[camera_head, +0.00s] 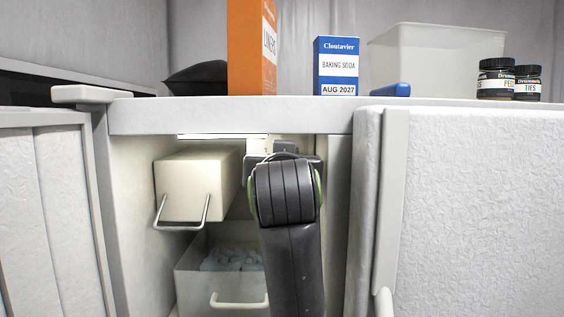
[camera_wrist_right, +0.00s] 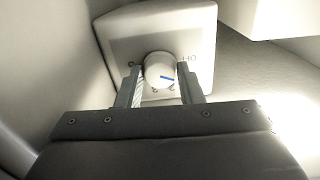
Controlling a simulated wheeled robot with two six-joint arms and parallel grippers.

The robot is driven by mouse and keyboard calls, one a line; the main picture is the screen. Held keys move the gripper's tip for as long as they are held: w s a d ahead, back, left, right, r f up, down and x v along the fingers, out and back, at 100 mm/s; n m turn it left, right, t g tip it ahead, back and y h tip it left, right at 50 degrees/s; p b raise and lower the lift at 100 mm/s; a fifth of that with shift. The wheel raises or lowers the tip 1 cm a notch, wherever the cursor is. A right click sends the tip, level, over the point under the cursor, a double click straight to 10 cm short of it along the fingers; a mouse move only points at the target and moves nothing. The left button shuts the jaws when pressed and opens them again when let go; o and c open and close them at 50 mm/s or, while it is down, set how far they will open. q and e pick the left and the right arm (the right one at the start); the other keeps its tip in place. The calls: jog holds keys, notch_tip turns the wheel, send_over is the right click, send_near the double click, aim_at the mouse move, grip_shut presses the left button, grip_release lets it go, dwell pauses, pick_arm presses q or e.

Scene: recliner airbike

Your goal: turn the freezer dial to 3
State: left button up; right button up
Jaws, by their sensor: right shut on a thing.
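In the head view my right arm reaches into the freezer compartment and hides the dial and fingertips. My left gripper is not in view.
Inside the freezer are a white drawer (camera_head: 188,192) with a wire handle and a lower bin (camera_head: 193,282) holding bluish pieces. The freezer door (camera_head: 470,215) stands at the right. On top are an orange box (camera_head: 250,60), baking soda (camera_head: 336,50), a clear tub (camera_head: 425,50) and two jars (camera_head: 496,88).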

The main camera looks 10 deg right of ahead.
jog(key=m, duration=0.3)
dwell(0.4)
jog(key=m, duration=0.3)
jog(key=shift+f+m, duration=0.1)
jog(key=shift+m, duration=0.2)
jog(key=o, duration=0.5)
jog(key=shift+s, duration=0.15)
jog(key=shift+s+a+b, duration=0.25)
jog(key=shift+s+b, duration=0.05)
jog(key=shift+s, duration=0.9)
jog(key=shift+s+a+b, duration=0.25)
jog(key=shift+s+b, duration=0.05)
jog(key=shift+s, duration=0.85)
